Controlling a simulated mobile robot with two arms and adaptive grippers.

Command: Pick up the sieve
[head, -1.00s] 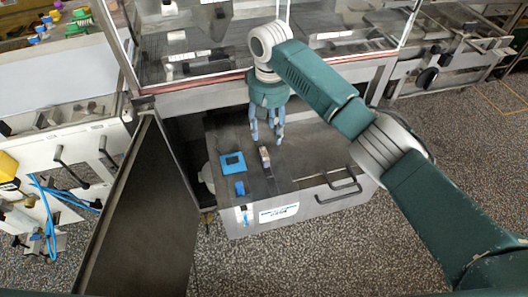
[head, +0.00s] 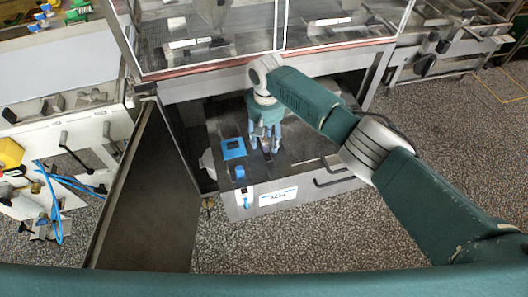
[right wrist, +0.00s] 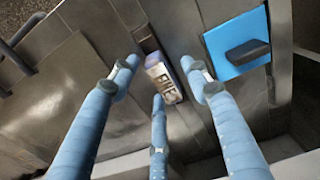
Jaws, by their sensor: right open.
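A small narrow item with a pale lettered label (right wrist: 164,82) lies on the grey metal lid; I cannot tell for sure that it is the sieve. In the head view this item (head: 267,156) is mostly hidden by my right gripper. My right gripper (head: 265,148) points down over it with its blue fingers spread open. In the right wrist view, the fingertips (right wrist: 160,68) stand around the item, two on either side and one below it; contact cannot be told. My left gripper is not in view.
A blue square plate (head: 233,149) lies left of the item on the grey metal box (head: 305,155). A small blue block (head: 240,173) is near the front edge. The box has a front handle (head: 333,177). An open dark door panel (head: 145,200) stands at the left.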

